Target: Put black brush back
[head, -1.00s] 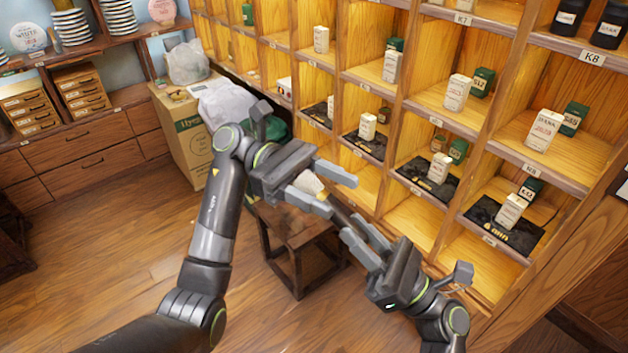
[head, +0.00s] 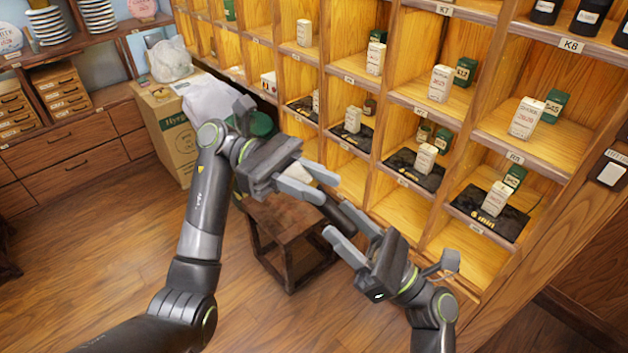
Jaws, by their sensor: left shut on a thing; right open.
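My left gripper (head: 312,184) is shut on the black brush, in the middle of the head view. The brush's pale end shows between the fingers, and its dark handle (head: 336,212) sticks out down and right toward my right gripper. My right gripper (head: 350,232) is open, lower and to the right, with its fingers pointing up-left at the handle. The handle's end appears near or between the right fingers; I cannot tell whether they touch. Part of the brush is hidden by the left fingers.
A dark wooden stool (head: 283,232) stands below my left gripper. A wooden cubby shelf (head: 405,208) with tea boxes and black mats fills the right side. A cardboard box (head: 172,135) with bags stands behind left. Open wooden floor (head: 110,250) lies at left.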

